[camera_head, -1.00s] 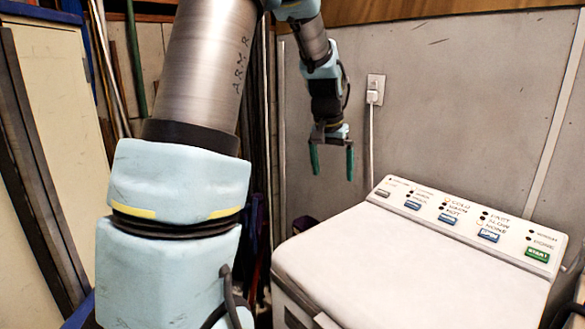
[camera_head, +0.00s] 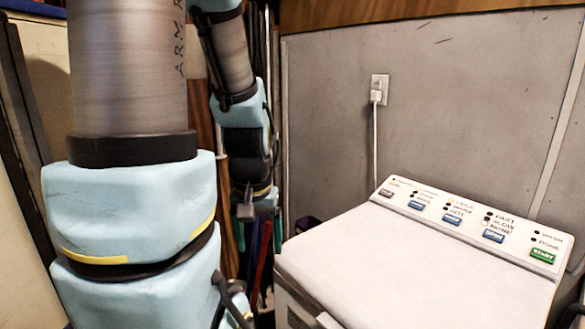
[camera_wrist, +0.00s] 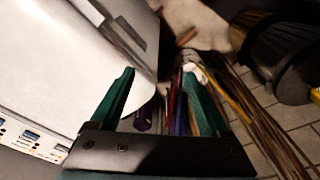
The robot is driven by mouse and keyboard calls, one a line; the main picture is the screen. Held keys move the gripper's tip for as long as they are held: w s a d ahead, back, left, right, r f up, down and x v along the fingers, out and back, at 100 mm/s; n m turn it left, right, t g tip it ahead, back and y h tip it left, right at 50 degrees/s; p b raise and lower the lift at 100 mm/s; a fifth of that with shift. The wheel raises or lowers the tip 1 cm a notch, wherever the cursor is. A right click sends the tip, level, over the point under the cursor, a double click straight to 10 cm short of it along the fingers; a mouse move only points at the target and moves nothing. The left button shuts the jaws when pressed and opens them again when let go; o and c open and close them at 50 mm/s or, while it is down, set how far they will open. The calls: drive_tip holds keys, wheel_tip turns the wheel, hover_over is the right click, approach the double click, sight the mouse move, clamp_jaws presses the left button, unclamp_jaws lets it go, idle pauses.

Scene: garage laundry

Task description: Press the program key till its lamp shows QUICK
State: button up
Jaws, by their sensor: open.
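The white washer (camera_head: 375,255) stands at the right in the head view, with a sloped control panel (camera_head: 470,222) along its back edge. The panel carries a small grey key (camera_head: 386,193), several blue keys and a green START key (camera_head: 542,256). The leftmost blue key (camera_head: 416,205) has small lamps and lettering above it, too small to read, so I cannot tell whether QUICK is lit. My gripper (camera_head: 258,237) is open and empty, left of the washer and apart from the panel. In the wrist view, the green fingers (camera_wrist: 160,76) are spread, with part of the panel (camera_wrist: 30,138) at lower left.
A wall outlet (camera_head: 379,88) with a plug and white cord is behind the washer. Long poles and tools (camera_wrist: 185,110) stand behind and below my gripper. A dark bin (camera_wrist: 285,50) stands on the tiled floor at upper right in the wrist view. The washer top is clear.

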clamp_jaws()
idle(0.4)
idle(0.9)
